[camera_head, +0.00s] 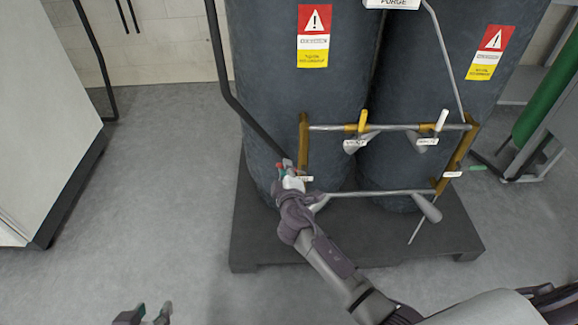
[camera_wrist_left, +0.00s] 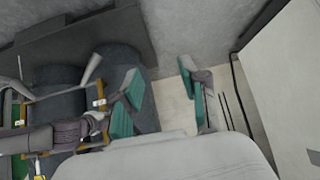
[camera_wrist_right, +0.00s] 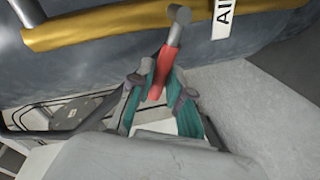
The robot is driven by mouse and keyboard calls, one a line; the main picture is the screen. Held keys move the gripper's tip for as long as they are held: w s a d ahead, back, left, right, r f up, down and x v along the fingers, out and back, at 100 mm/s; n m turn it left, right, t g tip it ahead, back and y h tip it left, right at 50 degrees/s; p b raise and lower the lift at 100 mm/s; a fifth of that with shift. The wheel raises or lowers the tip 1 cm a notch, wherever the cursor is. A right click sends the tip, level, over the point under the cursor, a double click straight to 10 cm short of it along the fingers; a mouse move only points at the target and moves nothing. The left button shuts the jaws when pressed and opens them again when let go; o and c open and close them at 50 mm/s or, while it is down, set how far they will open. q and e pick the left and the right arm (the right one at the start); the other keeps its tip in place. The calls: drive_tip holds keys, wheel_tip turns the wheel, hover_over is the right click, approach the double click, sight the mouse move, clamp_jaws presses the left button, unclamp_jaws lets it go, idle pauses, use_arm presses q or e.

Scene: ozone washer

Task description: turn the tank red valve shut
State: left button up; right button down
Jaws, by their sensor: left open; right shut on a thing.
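The red valve handle (camera_wrist_right: 163,66) stands out from a grey stem beside the yellow bar in the right wrist view. My right gripper (camera_wrist_right: 158,92) is shut on it, with a teal-padded finger on each side of its lower part. In the head view my right gripper (camera_head: 286,168) is at the lower left of the pipe frame and mostly hides the handle. My left gripper (camera_head: 143,314) is low at the left, empty and apart from the tanks; its open teal-padded fingers (camera_wrist_left: 165,88) show in the left wrist view.
Two dark tanks (camera_head: 290,110) stand on a black pallet (camera_head: 330,248). The pipe frame has yellow brackets (camera_head: 303,145) and a white-handled valve (camera_head: 441,119). A black hose (camera_head: 222,75) runs down near my right gripper. A white cabinet (camera_head: 45,130) stands left; the floor between is clear.

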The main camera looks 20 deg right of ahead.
use_arm(q)
drive_tip(key=shift+w+d+r+t+b, duration=0.15)
drive_tip(key=shift+w+d+r+t, duration=0.1)
drive_tip(key=shift+w+r+t, duration=0.35)
drive_tip(key=shift+w+d+r+t+b, duration=0.15)
drive_tip(key=shift+w+d+r+t, duration=0.15)
drive_tip(key=shift+w, duration=0.4)
use_arm(e)
drive_tip(key=shift+a+f+n+g+h, duration=0.2)
drive_tip(key=shift+f+n+h, duration=0.15)
drive_tip(key=shift+f+n, duration=0.5)
drive_tip(key=shift+a+f+n+g+h, duration=0.15)
drive_tip(key=shift+f+n+h, duration=0.25)
drive_tip(key=shift+n, duration=0.85)
use_arm(q)
drive_tip(key=shift+r, duration=0.1)
use_arm(e)
drive_tip(key=c, duration=1.1)
unclamp_jaws()
use_arm(q)
drive_tip(key=shift+s, duration=0.1)
drive_tip(key=shift+s, duration=0.1)
drive_tip(key=shift+a, duration=0.1)
use_arm(e)
drive_tip(key=v, duration=1.2)
drive_tip(key=shift+d, duration=0.1)
